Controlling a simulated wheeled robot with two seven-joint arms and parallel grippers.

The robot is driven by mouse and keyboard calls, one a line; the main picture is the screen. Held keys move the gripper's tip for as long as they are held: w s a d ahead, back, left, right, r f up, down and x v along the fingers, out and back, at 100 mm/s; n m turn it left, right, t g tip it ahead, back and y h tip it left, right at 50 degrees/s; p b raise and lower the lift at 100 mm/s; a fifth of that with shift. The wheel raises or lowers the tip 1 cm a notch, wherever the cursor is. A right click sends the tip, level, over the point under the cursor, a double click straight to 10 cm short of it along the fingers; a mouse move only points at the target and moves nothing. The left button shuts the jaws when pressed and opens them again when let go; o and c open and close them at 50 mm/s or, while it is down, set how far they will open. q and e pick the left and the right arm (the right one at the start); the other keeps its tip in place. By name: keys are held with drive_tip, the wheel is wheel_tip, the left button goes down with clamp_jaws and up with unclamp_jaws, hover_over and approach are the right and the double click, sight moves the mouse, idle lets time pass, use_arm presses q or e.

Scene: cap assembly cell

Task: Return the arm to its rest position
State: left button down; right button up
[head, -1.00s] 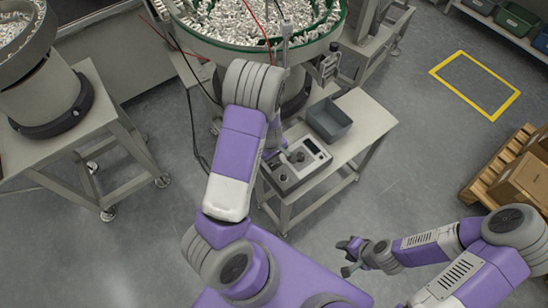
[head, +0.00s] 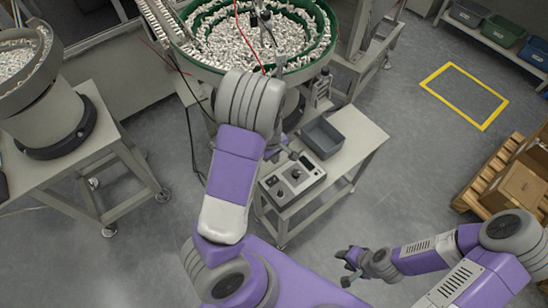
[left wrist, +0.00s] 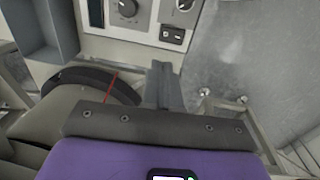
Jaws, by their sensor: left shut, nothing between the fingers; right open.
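My left arm (head: 235,160) reaches up over the small table in the head view. Its gripper is mostly hidden behind the forearm there, near the back edge of the control box (head: 297,188). In the left wrist view the left gripper's fingers (left wrist: 163,85) are together with nothing between them. The control box panel (left wrist: 120,38), with its dark knobs and a switch, shows beyond the fingertips, apart from them. My right gripper (head: 350,266) is open and empty over bare floor at the lower right of the head view.
A grey bin (head: 323,138) stands on the table (head: 358,150) behind the control box. A green-rimmed bowl feeder (head: 328,62) full of small parts is close beyond my left arm. Another feeder (head: 50,105) stands at left. Boxes on a pallet (head: 482,185) are at right. Floor between is clear.

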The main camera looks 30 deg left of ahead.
idle(0.3)
use_arm(q)
drive_tip(key=s+d+f+m+g+h, duration=0.1)
drive_tip(key=s+d+f+m, duration=0.65)
drive_tip(key=s+f, duration=0.3)
drive_tip(key=s+d+f+m+h, duration=0.1)
drive_tip(key=s+d+m+h, duration=0.1)
drive_tip(key=d, duration=0.7)
drive_tip(key=shift+s+d+f+m+t+h, duration=0.35)
drive_tip(key=shift+s+m, duration=0.5)
drive_tip(key=shift+s, duration=0.4)
drive_tip(key=shift+a, duration=0.2)
